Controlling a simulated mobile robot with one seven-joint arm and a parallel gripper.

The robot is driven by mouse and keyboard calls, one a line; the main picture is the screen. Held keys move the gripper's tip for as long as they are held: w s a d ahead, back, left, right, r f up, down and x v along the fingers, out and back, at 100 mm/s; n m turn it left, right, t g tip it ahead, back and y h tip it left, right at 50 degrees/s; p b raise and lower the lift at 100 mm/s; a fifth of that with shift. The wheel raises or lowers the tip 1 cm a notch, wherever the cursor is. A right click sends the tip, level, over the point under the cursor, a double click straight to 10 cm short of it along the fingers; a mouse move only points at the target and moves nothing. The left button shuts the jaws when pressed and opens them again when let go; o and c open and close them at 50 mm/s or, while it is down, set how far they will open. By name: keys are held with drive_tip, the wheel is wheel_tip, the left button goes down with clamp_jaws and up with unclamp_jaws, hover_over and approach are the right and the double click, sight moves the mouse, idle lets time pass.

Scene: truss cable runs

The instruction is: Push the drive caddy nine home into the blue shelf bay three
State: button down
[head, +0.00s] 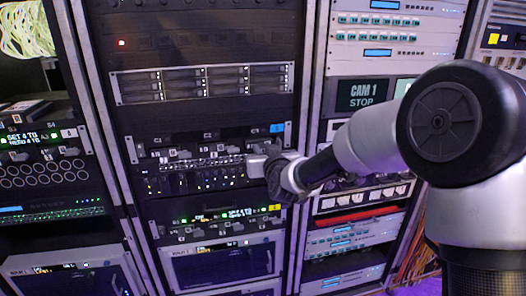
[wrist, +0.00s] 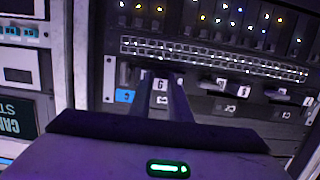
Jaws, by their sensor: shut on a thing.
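The shelf with the blue tag (head: 277,128) runs across the middle rack in the head view, and its blue tag (wrist: 124,96) also shows in the wrist view, which looks upside down. My gripper (wrist: 164,92) is shut on the drive caddy nine (wrist: 160,85), whose label reads inverted between the fingers. The caddy is at the bay beside the blue tag, at the shelf's right end in the head view. How deep it sits is hidden by the fingers. In the head view my gripper (head: 258,163) covers the caddy and part of that bay.
Other caddies (wrist: 222,87) stick out from neighbouring bays of the same shelf. A port panel (head: 200,165) with cables lies just below the shelf. Another shelf with a yellow tag (head: 275,208) is lower down. A drive unit (head: 203,82) sits above.

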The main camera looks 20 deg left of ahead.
drive_tip(key=shift+w+r, duration=0.1)
drive_tip(key=shift+x, duration=0.75)
drive_tip(key=c, duration=1.6)
unclamp_jaws()
drive_tip(key=shift+r, duration=0.1)
drive_tip(key=shift+o, duration=0.2)
drive_tip(key=v, duration=1.7)
drive_tip(key=shift+s+r+b, duration=0.15)
drive_tip(key=shift+s+b, duration=0.1)
drive_tip(key=shift+b, duration=0.2)
drive_tip(key=shift+d, duration=0.1)
